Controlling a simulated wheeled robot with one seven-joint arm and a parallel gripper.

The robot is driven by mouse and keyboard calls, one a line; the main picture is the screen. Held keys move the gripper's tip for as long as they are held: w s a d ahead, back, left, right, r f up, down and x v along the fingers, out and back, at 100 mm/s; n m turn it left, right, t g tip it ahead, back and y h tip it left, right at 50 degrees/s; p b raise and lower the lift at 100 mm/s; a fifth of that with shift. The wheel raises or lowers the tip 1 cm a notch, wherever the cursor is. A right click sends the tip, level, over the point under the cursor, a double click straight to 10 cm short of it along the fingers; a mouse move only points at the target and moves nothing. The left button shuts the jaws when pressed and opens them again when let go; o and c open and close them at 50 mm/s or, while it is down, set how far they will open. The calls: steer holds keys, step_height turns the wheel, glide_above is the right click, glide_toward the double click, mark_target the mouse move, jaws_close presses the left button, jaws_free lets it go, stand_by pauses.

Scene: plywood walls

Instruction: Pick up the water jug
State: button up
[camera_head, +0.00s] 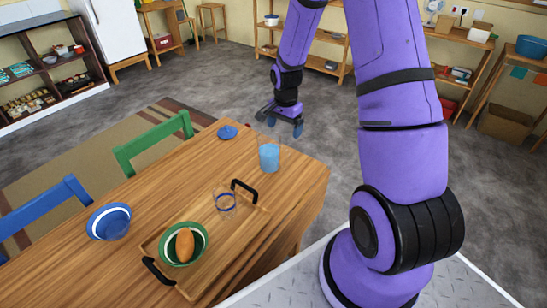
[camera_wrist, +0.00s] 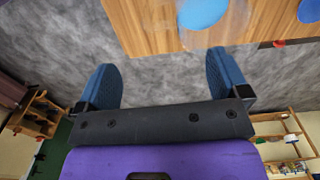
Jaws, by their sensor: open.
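The water jug (camera_head: 269,156) is a clear vessel with light blue water in it. It stands upright near the far right corner of the wooden table. In the wrist view the jug (camera_wrist: 203,12) shows from above at the top edge, partly cut off. My gripper (camera_head: 284,123) hangs above and beyond the jug, apart from it. In the wrist view my gripper (camera_wrist: 161,76) has its two blue fingers wide apart, with only grey floor between them.
On the table (camera_head: 285,200) are a blue lid-like disc (camera_head: 227,132), a blue bowl (camera_head: 109,222), and a wooden tray (camera_head: 247,220) bearing a clear cup (camera_head: 225,203) and a green bowl (camera_head: 167,243) with an orange-brown item. A green chair (camera_head: 152,143) and a blue chair (camera_head: 43,205) stand at the left.

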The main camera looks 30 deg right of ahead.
mark_target(274, 156)
step_height(274, 156, down, 12)
steer(key=shift+r, duration=0.25)
stand_by(0.5)
steer(key=c, duration=1.5)
